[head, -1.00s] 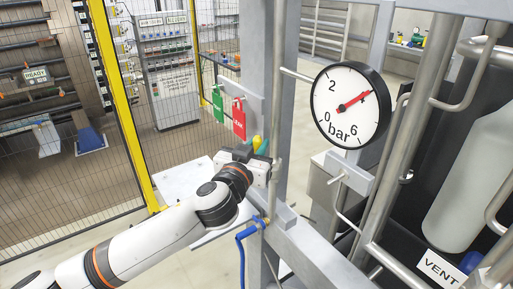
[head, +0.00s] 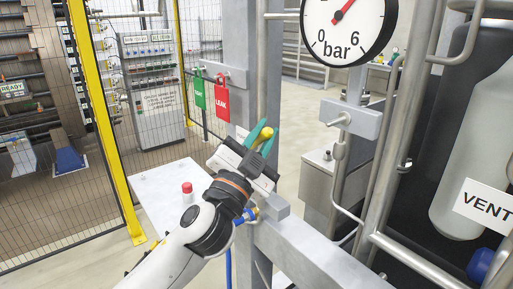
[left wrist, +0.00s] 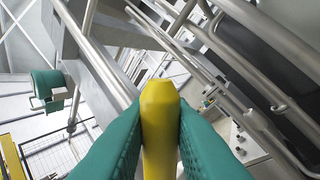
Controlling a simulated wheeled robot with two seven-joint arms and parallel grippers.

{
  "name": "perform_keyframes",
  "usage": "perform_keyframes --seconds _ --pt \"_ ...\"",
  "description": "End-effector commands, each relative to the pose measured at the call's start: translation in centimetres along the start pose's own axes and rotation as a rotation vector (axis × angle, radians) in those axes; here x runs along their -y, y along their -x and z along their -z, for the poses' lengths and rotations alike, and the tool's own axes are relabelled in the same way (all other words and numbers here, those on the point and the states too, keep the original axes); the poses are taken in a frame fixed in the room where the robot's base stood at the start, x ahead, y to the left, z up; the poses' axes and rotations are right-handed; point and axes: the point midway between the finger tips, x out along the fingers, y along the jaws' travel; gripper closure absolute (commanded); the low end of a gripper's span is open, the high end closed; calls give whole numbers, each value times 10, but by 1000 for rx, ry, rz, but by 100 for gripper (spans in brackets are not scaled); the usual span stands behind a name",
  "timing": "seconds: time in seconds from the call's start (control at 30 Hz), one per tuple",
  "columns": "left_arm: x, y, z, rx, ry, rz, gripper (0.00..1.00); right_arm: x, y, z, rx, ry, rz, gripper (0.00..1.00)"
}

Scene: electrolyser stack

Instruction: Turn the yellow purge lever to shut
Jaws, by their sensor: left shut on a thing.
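The yellow purge lever (head: 267,132) shows in the head view as a rounded yellow end between teal fingers, in front of the grey upright post. In the left wrist view the yellow lever (left wrist: 160,112) stands in the middle, with a teal finger pressed on each side. My left gripper (head: 264,139) is shut on it, its fingers pointing up and to the right. The lever's lower part and pivot are hidden by the gripper. My right gripper is in neither view.
A pressure gauge (head: 345,28) is cut off at the top. Green (head: 199,92) and red (head: 222,98) tags hang left of the post. A white table (head: 160,190) with a red-topped object (head: 187,190) lies left. A grey beam (head: 320,250) and pipes (head: 400,180) stand right.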

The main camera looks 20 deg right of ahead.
Motion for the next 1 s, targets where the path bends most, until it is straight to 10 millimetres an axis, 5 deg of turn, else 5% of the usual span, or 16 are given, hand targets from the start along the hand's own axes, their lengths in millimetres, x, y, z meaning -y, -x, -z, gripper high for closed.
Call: perform_keyframes --seconds 0.1,0.5,1.0 --pt "14 9 6 62 -91 1 100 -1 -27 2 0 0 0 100" --pt "39 26 15 257 -387 2 100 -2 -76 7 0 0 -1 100" --pt "51 34 23 385 -576 3 100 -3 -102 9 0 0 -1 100"
